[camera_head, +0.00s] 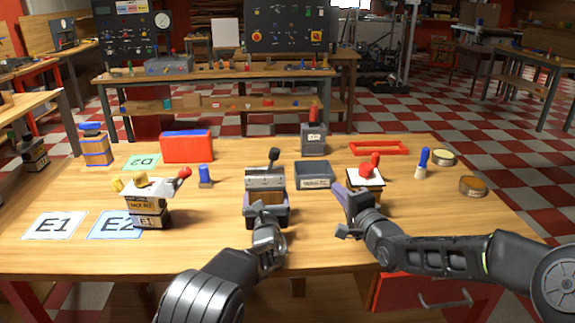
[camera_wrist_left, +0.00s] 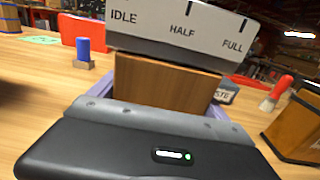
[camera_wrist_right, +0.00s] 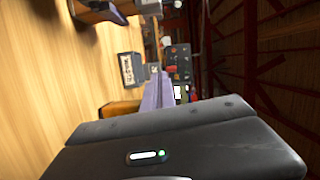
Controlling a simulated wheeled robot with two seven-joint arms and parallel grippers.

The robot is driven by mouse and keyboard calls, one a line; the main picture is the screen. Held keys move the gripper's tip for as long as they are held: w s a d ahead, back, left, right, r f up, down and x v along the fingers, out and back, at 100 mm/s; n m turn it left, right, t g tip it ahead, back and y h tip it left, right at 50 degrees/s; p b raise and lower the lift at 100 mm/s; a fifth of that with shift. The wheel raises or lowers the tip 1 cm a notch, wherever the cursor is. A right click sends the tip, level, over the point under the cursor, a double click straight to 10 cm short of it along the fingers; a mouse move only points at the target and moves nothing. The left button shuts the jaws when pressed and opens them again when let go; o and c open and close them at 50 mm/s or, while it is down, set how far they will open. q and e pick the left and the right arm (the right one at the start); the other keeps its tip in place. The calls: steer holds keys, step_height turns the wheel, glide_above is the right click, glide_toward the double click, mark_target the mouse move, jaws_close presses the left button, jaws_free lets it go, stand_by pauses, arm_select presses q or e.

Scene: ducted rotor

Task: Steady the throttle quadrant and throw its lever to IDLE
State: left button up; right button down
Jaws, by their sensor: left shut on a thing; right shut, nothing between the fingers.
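The throttle quadrant (camera_head: 265,180) stands on the wooden table at centre. It has a pale sloped top, a wooden front and a dark lever (camera_head: 274,156) that leans slightly right. In the left wrist view its face (camera_wrist_left: 180,42) reads IDLE at left, HALF in the middle and FULL at right; the lever is out of that view. My left gripper (camera_head: 267,215) is shut on the quadrant's lower body, its fingers on both sides of the wooden block (camera_wrist_left: 165,82). My right gripper (camera_head: 342,192) is shut and empty, right of the quadrant and apart from it.
A grey bin (camera_head: 314,181) stands right of the quadrant, with a red-handled box (camera_head: 313,138) behind it. A red-knobbed block (camera_head: 366,181) sits close beyond my right gripper. A labelled box with a red lever (camera_head: 149,205) and a blue peg (camera_head: 205,177) stand left.

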mark_target(270, 165)
steer(key=s+a+r+y, duration=0.2)
steer(key=y, duration=0.1)
steer(key=s+a+m+y, duration=0.1)
steer(key=a, duration=0.1)
steer(key=shift+r+t+y, duration=0.3)
steer(key=shift+r+y, duration=0.1)
steer(key=shift+w, duration=0.15)
steer(key=s+a+x, duration=0.1)
steer(key=a+x, duration=0.1)
steer(key=x, duration=1)
steer(key=shift+a+r, duration=0.3)
steer(key=shift+r, duration=0.05)
